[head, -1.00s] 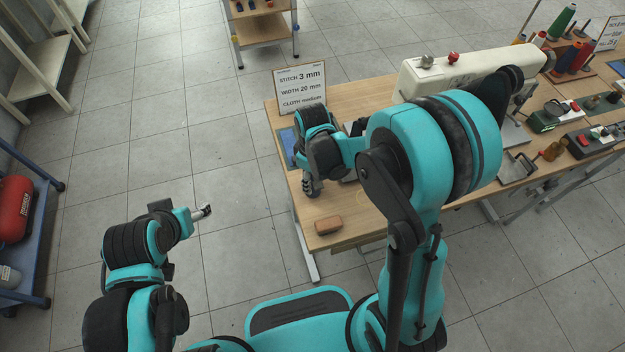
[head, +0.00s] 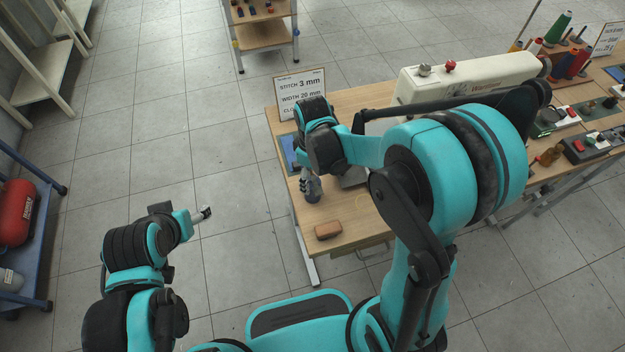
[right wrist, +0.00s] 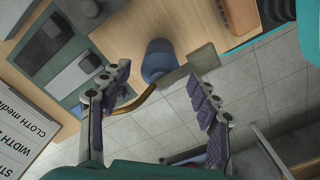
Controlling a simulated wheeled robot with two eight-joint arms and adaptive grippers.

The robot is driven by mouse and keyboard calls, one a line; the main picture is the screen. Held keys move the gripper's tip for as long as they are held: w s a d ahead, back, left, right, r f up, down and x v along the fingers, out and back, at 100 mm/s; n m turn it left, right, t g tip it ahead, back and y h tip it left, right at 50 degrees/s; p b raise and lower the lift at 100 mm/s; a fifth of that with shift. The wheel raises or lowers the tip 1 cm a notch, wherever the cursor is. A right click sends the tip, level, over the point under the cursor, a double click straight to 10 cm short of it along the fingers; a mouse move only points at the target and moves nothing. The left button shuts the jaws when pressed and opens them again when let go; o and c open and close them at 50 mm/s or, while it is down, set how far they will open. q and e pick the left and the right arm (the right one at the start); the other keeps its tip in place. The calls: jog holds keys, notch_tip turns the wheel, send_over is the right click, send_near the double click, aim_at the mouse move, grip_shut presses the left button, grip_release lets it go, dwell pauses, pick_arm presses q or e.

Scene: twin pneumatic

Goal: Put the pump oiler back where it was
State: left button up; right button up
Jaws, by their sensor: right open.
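The pump oiler, a dark blue round can (right wrist: 157,58) with a thin brass-brown spout, stands on the wooden table near its edge. In the head view the can (head: 313,189) shows just below and right of my right gripper (head: 303,176). In the right wrist view that gripper (right wrist: 162,112) is open. Its padded fingers are apart, with the spout reaching between them and the can beyond the tips. Whether a finger touches the spout, I cannot tell. My left gripper (head: 204,214) is over the floor at the left; its jaws are too small to read.
A brown block (head: 328,230) lies near the front corner. A sewing machine (head: 470,78) stands to the right. Floor left of the table is clear.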

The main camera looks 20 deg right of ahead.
notch_tip(320, 180, up, 7)
jog(key=shift+r+p, duration=0.1)
jog(key=shift+p, duration=0.95)
jog(key=s+d+r+m+t, duration=0.4)
jog(key=s+r+m+t, duration=0.3)
jog(key=s+r+m, duration=0.1)
jog(key=shift+s+d+m, duration=0.35)
jog(key=shift+s+m, duration=0.35)
jog(key=shift+s, duration=0.45)
jog(key=shift+r, duration=0.1)
